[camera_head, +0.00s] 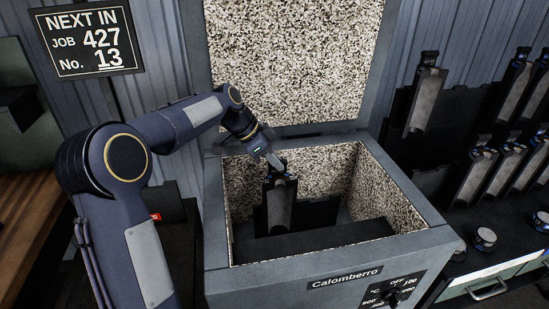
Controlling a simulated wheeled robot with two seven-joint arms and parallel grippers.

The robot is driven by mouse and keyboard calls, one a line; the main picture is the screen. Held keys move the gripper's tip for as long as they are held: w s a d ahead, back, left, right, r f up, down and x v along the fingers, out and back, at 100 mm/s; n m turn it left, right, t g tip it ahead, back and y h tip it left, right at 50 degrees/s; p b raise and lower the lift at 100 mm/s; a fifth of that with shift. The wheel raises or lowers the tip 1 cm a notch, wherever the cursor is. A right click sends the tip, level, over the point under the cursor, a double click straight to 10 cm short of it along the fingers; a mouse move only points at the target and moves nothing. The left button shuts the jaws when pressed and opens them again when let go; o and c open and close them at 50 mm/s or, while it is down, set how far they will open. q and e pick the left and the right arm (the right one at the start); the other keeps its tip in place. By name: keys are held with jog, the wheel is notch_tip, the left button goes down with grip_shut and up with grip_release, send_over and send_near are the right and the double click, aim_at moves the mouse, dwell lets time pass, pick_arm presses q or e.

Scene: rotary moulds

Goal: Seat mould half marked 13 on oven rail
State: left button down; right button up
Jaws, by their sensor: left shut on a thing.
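A mould half (281,208), a long grey bar with a dark top end, is inside the open oven. It is close to upright, and its number is too small to read. My left gripper (273,162) reaches over the oven's back left edge and is shut on the top end of the mould half. Dark rail-like parts (315,216) lie low in the oven beside and behind the mould half. I cannot tell whether its lower end touches them. My right gripper is out of view.
The oven (413,230) is labelled Calomberro and has speckled lining; its lid (295,55) stands open behind. Its walls surround the mould half. A rack at right holds several similar mould halves (425,97). A sign (88,41) reads "NEXT IN JOB 427 No. 13".

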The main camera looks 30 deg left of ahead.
aim_at(274, 178)
pick_arm(q)
jog(key=shift+w+f+b, duration=0.1)
jog(key=shift+f+b, duration=0.9)
jog(key=shift+f, duration=0.15)
jog(key=shift+f+b, duration=1.3)
jog(key=shift+f, duration=0.35)
dwell(1.9)
jog(key=c, duration=1.3)
grip_release()
jog(key=shift+f, duration=0.4)
jog(key=v, duration=0.8)
jog(key=shift+r, duration=0.2)
jog(key=shift+p, duration=0.35)
notch_tip(274, 178, up, 7)
jog(key=p, duration=0.6)
